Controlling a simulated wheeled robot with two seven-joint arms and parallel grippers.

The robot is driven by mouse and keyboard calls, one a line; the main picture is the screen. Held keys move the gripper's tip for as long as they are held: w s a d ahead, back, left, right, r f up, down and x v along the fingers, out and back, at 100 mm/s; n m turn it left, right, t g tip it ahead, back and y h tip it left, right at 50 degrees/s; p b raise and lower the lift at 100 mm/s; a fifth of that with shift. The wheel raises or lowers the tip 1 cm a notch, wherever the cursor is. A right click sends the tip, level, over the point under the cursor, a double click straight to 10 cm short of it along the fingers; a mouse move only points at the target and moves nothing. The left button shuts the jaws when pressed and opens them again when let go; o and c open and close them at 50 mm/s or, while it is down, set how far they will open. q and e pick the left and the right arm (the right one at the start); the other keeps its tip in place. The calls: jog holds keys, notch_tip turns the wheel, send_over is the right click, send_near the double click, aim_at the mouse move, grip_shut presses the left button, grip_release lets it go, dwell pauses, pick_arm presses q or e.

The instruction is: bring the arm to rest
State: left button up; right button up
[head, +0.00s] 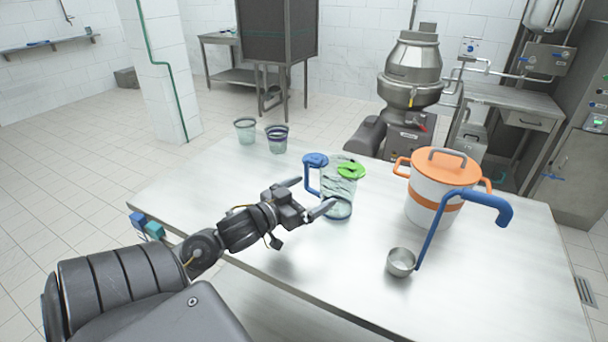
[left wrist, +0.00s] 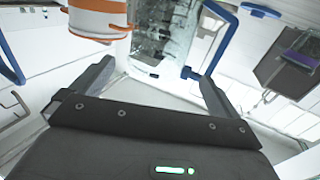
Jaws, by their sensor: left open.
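My left gripper (head: 308,194) is open in the head view, its fingers pointing toward a clear jug (head: 338,202) with a blue handle (head: 311,178) and a green piece at its top. In the left wrist view the two fingers (left wrist: 150,85) are spread, with the jug (left wrist: 160,35) beyond and between them. Nothing is held between the fingers. Whether a finger touches the jug I cannot tell. My right gripper is in neither view.
A white pot (head: 422,204) with an orange lid stands right of the jug. A ladle (head: 401,262) with a blue handle is in front of it. Two glass cups, one (head: 245,131) and another (head: 277,139), stand at the far left of the table (head: 330,285). The table's front is clear.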

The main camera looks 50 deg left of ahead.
pick_arm(q)
jog(key=shift+s, duration=0.75)
jog(key=shift+r, duration=0.1)
